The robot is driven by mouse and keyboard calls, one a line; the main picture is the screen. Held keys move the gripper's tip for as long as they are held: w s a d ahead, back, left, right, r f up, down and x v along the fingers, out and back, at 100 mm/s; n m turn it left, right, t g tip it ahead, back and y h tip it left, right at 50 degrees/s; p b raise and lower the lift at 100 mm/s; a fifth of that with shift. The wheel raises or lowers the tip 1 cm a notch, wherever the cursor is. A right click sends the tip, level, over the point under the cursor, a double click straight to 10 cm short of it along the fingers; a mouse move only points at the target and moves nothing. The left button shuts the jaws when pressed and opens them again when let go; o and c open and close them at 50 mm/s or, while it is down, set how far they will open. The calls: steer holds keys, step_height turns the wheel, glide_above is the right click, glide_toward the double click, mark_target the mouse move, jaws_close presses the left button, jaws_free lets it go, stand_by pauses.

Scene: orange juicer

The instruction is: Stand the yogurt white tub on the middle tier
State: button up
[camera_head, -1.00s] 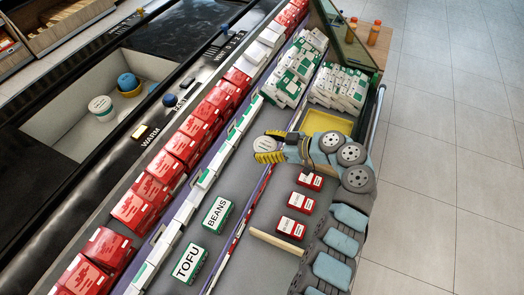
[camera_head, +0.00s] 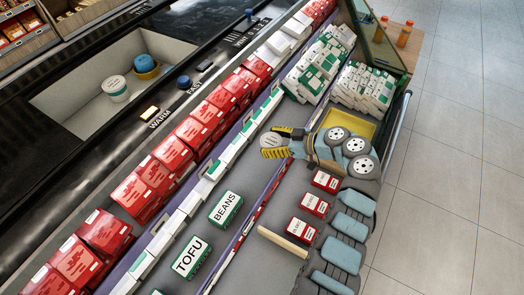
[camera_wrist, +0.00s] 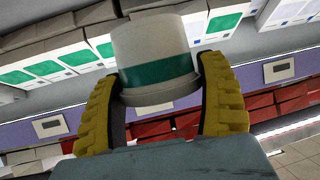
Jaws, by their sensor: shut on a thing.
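The yogurt tub (camera_head: 270,140) is white with a green band, seen from above in the camera_head view. In the camera_wrist view the tub (camera_wrist: 152,48) fills the space between my yellow fingers and is a little tilted. My gripper (camera_head: 278,144) is shut on the tub's sides. It holds the tub above the middle tier (camera_head: 218,244), near the divider strip.
Red boxes (camera_head: 313,204) stand on the tier to the right. White-and-green cartons (camera_head: 318,65) crowd the far end of the middle tier. Bare grey surface lies between those cartons and BEANS. A row of red packs (camera_head: 172,153) lines the left tier.

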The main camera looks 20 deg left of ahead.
steer(key=a+f, duration=0.3)
steer(key=f, duration=0.1)
steer(key=shift+w+b, duration=0.25)
steer(key=shift+b, duration=0.1)
steer(key=shift+a+f+b, duration=0.25)
steer(key=shift+f+b, duration=0.1)
steer(key=shift+f, duration=0.85)
steer(key=shift+w+d+f, duration=0.1)
steer(key=shift+f, duration=0.35)
steer(key=shift+f+b, duration=0.2)
steer(key=shift+b, duration=0.15)
steer(key=o, duration=1.2)
steer(key=shift+r, duration=0.2)
